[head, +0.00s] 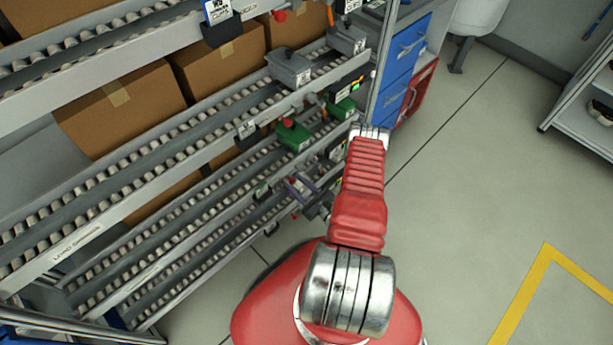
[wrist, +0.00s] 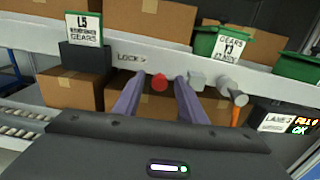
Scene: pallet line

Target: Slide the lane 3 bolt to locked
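In the head view, my gripper (head: 301,187) is at the lower rack rails, partly hidden by my red arm.
An orange-handled lever (wrist: 236,100) hangs right of the grey blocks, near a lane label and lit display (wrist: 303,124). A dark label holder (wrist: 85,56) is at left; green bins (wrist: 224,44) are above right. Cardboard boxes (head: 122,107) fill the rack. Floor at right is clear.

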